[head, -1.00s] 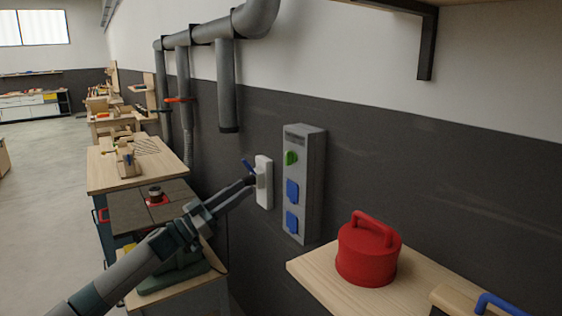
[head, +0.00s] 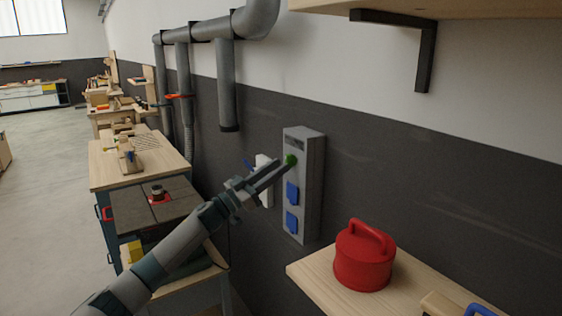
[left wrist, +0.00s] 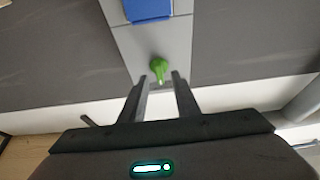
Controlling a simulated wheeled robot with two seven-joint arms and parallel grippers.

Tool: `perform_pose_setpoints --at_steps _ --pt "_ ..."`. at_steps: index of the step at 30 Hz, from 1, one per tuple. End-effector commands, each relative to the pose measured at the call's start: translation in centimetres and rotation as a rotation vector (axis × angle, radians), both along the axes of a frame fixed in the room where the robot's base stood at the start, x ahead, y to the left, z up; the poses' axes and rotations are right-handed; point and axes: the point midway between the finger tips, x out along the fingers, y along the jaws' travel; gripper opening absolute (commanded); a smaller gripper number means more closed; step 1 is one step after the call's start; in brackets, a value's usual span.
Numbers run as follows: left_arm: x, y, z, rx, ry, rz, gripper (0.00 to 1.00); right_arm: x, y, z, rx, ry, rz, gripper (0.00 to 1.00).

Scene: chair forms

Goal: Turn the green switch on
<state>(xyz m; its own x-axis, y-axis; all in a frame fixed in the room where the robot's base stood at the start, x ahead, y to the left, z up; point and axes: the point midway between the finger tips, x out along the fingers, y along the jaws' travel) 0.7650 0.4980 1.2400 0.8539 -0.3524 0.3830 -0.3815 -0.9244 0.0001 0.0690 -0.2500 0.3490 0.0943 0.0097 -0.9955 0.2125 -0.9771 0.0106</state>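The green switch (head: 291,160) is a small green knob near the top of a grey wall box (head: 313,185). In the left wrist view the green switch (left wrist: 158,69) shows just beyond my left fingertips, roughly centred between them. My left gripper (head: 280,168) is at the switch in the head view; its two fingers (left wrist: 158,78) are apart with nothing between them but the knob's near end. I cannot tell whether a finger touches the switch. My right gripper is not in view.
Two blue socket covers (head: 292,193) sit below the switch. A white wall fitting (head: 264,178) is partly hidden behind my left gripper. A red canister (head: 364,256) stands on a wooden shelf (head: 318,283) at the lower right. Workbenches (head: 105,170) line the wall at left.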

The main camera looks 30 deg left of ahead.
Motion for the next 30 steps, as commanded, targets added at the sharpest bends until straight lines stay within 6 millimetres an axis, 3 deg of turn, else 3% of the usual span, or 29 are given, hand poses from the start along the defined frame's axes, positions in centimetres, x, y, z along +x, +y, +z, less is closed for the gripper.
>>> perform_pose_setpoints --at_steps 6,17,18,21,22,30 --pt "1.6 -0.7 0.8 -0.001 -0.001 -0.001 0.29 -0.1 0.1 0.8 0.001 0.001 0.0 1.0" --pt "1.9 -0.8 0.8 0.001 0.001 -0.001 0.29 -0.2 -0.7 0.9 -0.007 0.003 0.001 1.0" --pt "1.9 -0.8 0.8 0.001 0.001 -0.001 0.27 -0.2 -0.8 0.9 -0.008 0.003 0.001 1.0" --pt "1.9 -0.8 0.8 0.001 0.001 -0.001 0.03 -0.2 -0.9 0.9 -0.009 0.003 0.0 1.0" --pt "1.9 -0.8 0.8 0.001 0.001 -0.001 0.0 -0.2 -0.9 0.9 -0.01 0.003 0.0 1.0" --pt "1.9 -0.8 0.8 0.006 -0.003 0.0 0.0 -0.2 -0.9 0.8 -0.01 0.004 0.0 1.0"
